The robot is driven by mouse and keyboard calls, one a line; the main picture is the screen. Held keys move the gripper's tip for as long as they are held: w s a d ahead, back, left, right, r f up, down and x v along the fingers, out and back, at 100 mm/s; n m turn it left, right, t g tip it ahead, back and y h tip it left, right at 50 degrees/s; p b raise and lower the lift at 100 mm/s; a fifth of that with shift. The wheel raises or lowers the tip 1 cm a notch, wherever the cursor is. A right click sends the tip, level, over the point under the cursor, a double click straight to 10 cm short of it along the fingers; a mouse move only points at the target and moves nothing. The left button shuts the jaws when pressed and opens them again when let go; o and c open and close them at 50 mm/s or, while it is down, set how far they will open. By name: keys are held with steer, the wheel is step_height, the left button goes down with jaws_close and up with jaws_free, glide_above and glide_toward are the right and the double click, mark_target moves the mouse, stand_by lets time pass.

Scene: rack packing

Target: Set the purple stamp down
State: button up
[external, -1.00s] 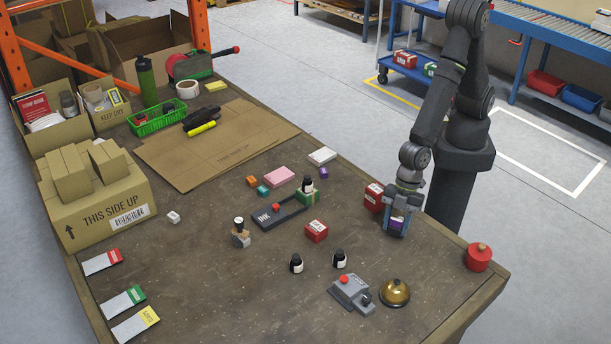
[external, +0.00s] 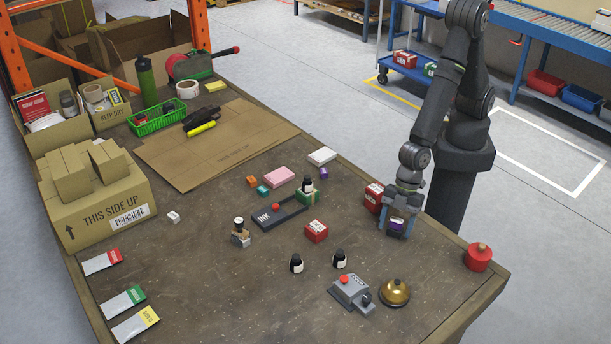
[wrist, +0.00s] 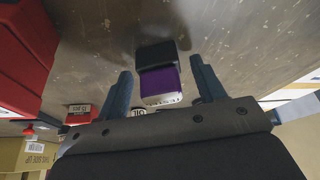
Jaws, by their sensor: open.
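The purple stamp (external: 397,225) is at the right part of the table, just in front of my arm. In the wrist view the purple stamp (wrist: 160,82) shows a purple body, a black end toward the table and a pale near end. It appears to stand on the tabletop. My gripper (external: 396,229) is low around it. In the wrist view my gripper (wrist: 160,70) is open, with one blue-grey finger on each side of the stamp and a visible gap at both sides. The contact under the stamp is hidden.
A red box (external: 373,197) stands close to the left of my gripper. A brass bell (external: 395,293), a grey device (external: 351,293) with a red button and a red lidded pot (external: 478,258) stand nearer the front.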

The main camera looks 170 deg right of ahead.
steer(key=v, duration=1.1)
steer(key=shift+s+r, duration=0.25)
steer(key=shift+r, duration=0.05)
steer(key=x, duration=1.2)
steer(key=shift+w+f, duration=0.15)
steer(key=shift+a, duration=0.1)
